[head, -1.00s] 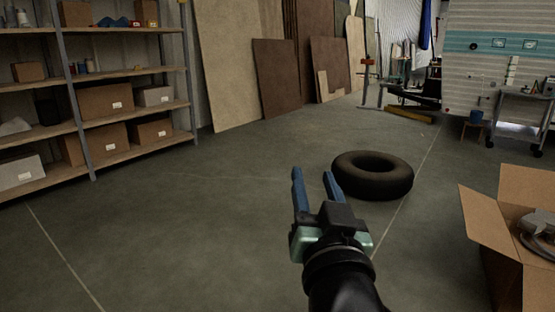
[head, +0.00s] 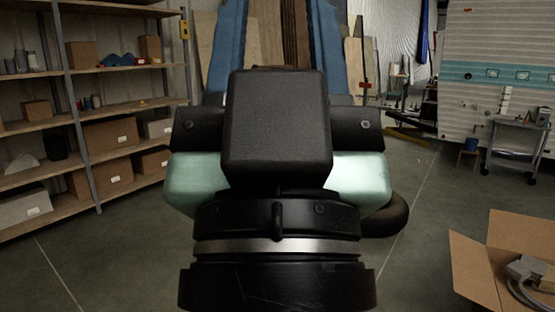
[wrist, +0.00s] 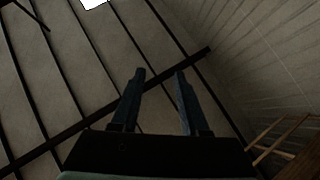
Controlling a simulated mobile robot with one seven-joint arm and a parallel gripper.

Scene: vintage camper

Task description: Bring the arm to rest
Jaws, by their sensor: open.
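My gripper (head: 278,45) is raised close in front of the head camera and fills the middle of the head view. Its two blue fingers stand apart and point up, with nothing between them. Their tips are cut off by the top edge there. In the wrist view the gripper (wrist: 160,73) also shows open and empty, against a ceiling with dark beams (wrist: 95,55).
Shelves (head: 105,125) with boxes stand at the left. An open cardboard box (head: 475,265) is at the lower right. A cart (head: 515,145) stands by the camper (head: 490,35). Floor at the left is clear.

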